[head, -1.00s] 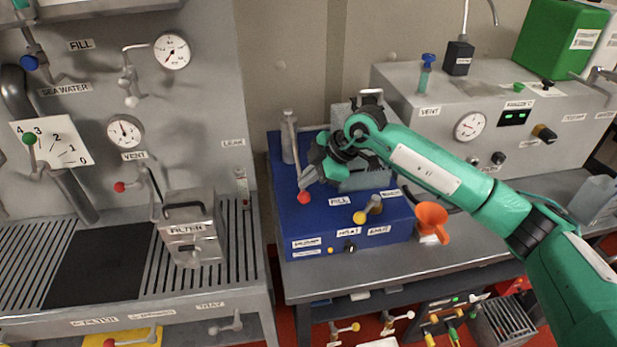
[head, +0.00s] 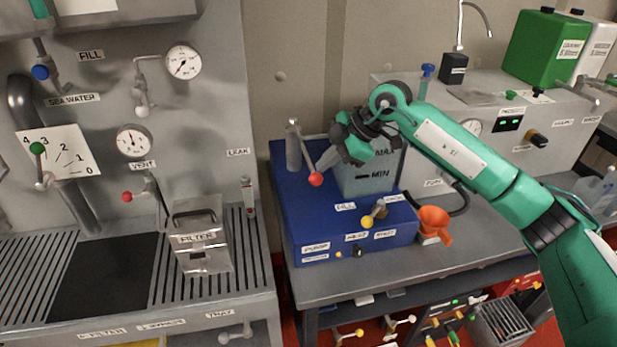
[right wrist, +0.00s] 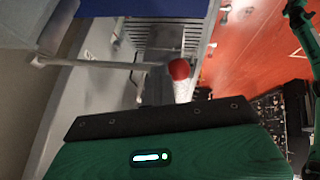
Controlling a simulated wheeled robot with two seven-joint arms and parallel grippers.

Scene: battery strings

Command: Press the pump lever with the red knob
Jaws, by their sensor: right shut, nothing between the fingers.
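The pump lever is a thin rod (head: 305,149) on the blue pump unit (head: 290,215), hinged at a grey post and ending in a red knob (head: 315,179). The knob stands above the unit's top, with the rod sloping down toward it. My right gripper (head: 326,165) is shut and empty, its fingertips just above and right of the knob, close to it; I cannot tell whether they touch. In the right wrist view the red knob (right wrist: 179,69) shows directly at the grey fingertips (right wrist: 183,91), with the rod running left. My left gripper is not in view.
A translucent tank (head: 366,178) with MAX and MIN marks stands on the unit behind the gripper. Another red-knobbed lever (head: 128,197) is on the left panel.

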